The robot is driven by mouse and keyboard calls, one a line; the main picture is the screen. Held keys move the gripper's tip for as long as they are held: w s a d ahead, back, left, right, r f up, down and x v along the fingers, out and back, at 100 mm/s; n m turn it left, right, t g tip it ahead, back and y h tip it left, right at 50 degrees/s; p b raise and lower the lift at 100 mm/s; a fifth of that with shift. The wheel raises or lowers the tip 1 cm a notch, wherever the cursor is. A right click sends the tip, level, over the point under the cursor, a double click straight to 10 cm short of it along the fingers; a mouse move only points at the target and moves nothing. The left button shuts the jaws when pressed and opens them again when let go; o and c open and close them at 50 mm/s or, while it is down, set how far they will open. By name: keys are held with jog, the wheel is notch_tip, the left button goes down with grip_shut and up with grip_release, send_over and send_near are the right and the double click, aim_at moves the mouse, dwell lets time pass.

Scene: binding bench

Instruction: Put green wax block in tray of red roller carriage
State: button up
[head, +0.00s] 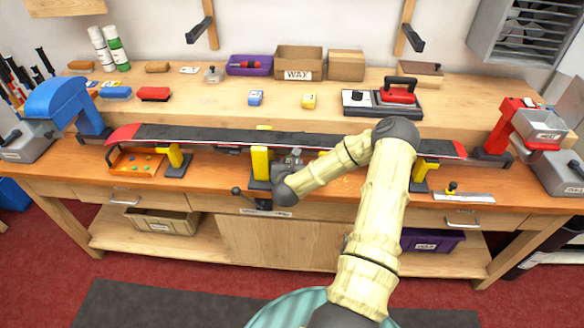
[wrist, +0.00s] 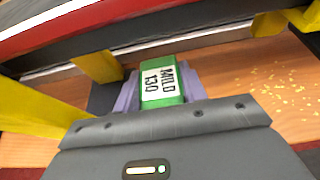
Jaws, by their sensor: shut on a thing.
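The green wax block (wrist: 164,84) carries a white label reading "MILD 130". In the wrist view it sits between the pale purple fingers of my gripper (wrist: 160,90), which is shut on it. In the head view my gripper (head: 291,163) is at the middle of the bench, close to the front side of the long board and a yellow support; the block cannot be made out there. The red roller carriage (head: 505,127) stands at the bench's right end. Its grey tray (head: 541,125) is on the carriage's right side, far from my gripper.
A long dark board with red ends (head: 210,134) lies across yellow supports (head: 260,162). A blue carriage (head: 58,100) stands at the left end. An iron (head: 398,92) rests on the back shelf. A ruler-like strip (head: 463,197) lies at the front right.

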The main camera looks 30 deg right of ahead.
jog(key=shift+w+d, duration=0.25)
jog(key=shift+w, duration=0.05)
jog(key=shift+w+f+p, duration=0.1)
jog(key=shift+f+p, duration=0.2)
jog(key=shift+f, duration=1.45)
jog(key=shift+f, duration=0.1)
jog(key=o, duration=1)
jog(key=b+v, duration=0.1)
jog(key=v, duration=1.1)
